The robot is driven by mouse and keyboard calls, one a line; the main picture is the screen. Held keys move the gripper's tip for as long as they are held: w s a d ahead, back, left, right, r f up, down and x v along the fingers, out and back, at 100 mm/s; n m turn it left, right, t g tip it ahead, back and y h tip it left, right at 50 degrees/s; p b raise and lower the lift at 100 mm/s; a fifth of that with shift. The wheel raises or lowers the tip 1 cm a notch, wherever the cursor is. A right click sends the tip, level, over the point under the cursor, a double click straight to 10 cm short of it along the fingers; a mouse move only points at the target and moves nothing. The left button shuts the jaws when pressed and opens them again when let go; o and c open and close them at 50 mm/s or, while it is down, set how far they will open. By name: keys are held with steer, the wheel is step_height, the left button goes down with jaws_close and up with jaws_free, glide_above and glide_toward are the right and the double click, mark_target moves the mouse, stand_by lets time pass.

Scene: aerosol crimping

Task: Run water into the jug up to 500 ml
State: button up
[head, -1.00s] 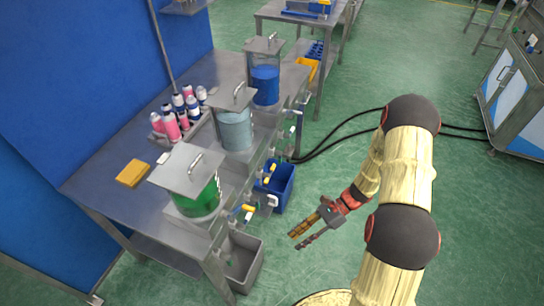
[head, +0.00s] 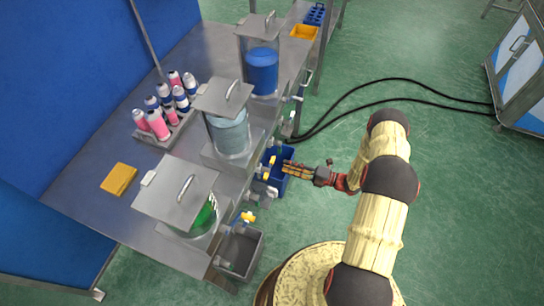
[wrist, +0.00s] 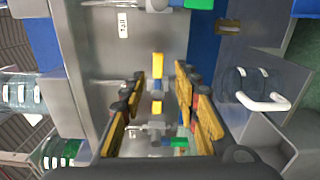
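The clear jug (head: 264,201) with a white handle stands low beside the tank stand in the head view, small and partly hidden. In the wrist view its white handle (wrist: 264,102) shows at the right; its water level cannot be read. The middle tank (head: 229,136) holds pale, clear liquid. A tap with a yellow handle (head: 265,172) sits below it. My gripper (head: 284,168) is open and empty beside this tap, above the blue bin. In the wrist view a yellow tap handle (wrist: 157,66) lies in the gap between the spread fingers (wrist: 158,100), apart from both.
A green-liquid tank (head: 202,218) and a blue-liquid tank (head: 262,72) flank the middle one. A blue bin (head: 286,185) and a grey bin (head: 240,252) stand below. Bottles (head: 158,124) and a yellow sponge (head: 119,179) lie on the bench.

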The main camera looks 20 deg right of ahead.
mark_target(273, 160)
steer(key=shift+m, duration=0.4)
steer(key=shift+b+x, duration=0.9)
steer(key=shift+x, duration=2.95)
steer(key=shift+r, duration=0.15)
steer(key=shift+c, duration=0.5)
jaws_close()
